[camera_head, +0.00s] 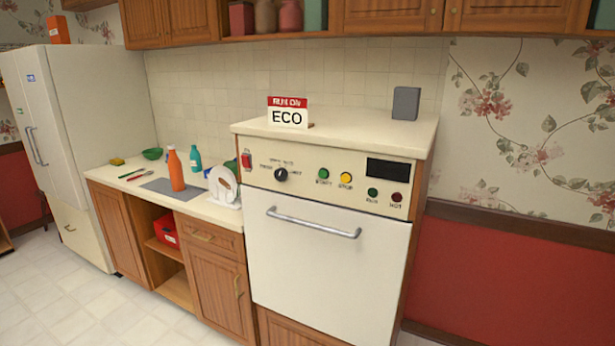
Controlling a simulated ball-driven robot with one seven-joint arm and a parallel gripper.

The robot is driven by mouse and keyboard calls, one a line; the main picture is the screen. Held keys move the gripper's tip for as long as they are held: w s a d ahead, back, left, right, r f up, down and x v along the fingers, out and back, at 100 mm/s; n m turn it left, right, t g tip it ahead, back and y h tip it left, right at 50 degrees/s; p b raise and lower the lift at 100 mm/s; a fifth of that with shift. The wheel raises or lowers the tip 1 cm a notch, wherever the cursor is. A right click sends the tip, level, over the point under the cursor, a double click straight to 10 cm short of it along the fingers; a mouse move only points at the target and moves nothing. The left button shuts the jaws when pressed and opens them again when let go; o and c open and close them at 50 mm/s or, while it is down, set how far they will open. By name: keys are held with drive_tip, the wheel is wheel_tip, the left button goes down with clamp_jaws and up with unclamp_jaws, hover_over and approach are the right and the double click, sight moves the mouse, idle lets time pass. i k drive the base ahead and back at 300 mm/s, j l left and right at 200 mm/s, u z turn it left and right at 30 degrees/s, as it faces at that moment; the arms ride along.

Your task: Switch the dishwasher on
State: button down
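The white dishwasher (325,265) stands right of centre with its door shut and a bar handle (313,223) across it. Its cream panel (305,178) carries a red switch (246,160) at the left, a black dial (281,175), a green button (323,174) and a yellow button (346,178). Further right are a dark display (388,171), a dark green lamp (372,192) and a dark red lamp (397,197). A sign reading "RUN ON ECO" (288,113) stands on top. The dial's setting is too small to read. My gripper is not in view.
A counter (210,209) to the left holds an orange bottle (175,170), a teal bottle (195,159), white plates (223,186) and a green bowl (152,154). A grey block (406,103) sits on the dishwasher. A fridge (80,140) stands far left. Tiled floor (60,310) is clear at lower left.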

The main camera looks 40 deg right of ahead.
sight(245, 159)
drive_tip(key=i+l, duration=0.1)
drive_tip(key=i, duration=0.4)
drive_tip(key=i+l, duration=0.15)
drive_tip(key=i, duration=0.4)
drive_tip(key=i+l, duration=0.1)
drive_tip(key=i, duration=0.4)
drive_tip(key=i+l+u, duration=0.1)
drive_tip(key=i, duration=0.4)
